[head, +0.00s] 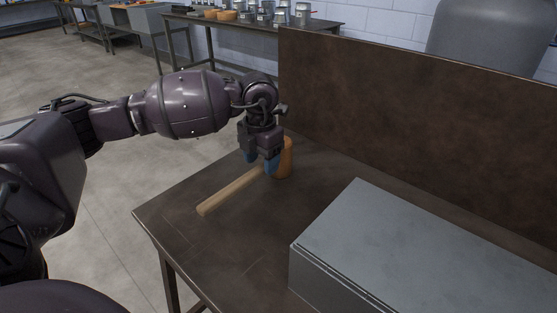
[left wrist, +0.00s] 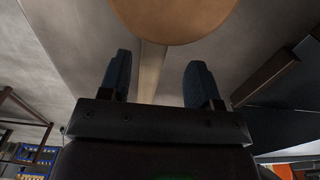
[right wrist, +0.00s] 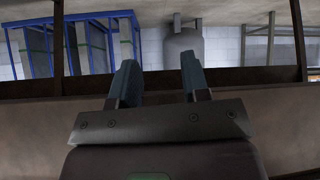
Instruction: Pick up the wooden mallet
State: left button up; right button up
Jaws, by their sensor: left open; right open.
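The wooden mallet lies on the brown metal table (head: 190,225). Its pale handle (head: 231,191) points toward the front left and its orange-brown head (head: 287,158) stands at the far end. My left gripper (head: 261,163) is open, with its blue fingertips over the handle close to the head. In the left wrist view the handle (left wrist: 151,72) runs between the two open fingers (left wrist: 157,80), and the round mallet head (left wrist: 173,15) is just beyond them. Contact with the handle cannot be told. My right gripper (right wrist: 161,82) is open and empty in the right wrist view.
A grey metal box-shaped duct (head: 420,250) sits on the table to the right of the mallet. A tall brown panel (head: 400,120) rises along the table's back edge. The table's front left is clear. Another bench (head: 240,28) with cans stands in the background.

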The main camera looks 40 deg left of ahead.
aim_at(259, 168)
pick_arm(q)
jog(key=f, duration=0.3)
jog(key=f+b, duration=0.1)
jog(key=f, duration=0.1)
jog(key=shift+a+f, duration=0.1)
jog(key=shift+a, duration=0.3)
jog(key=shift+s, duration=0.1)
jog(key=shift+c, duration=0.7)
jog(key=shift+r, duration=0.2)
grip_shut()
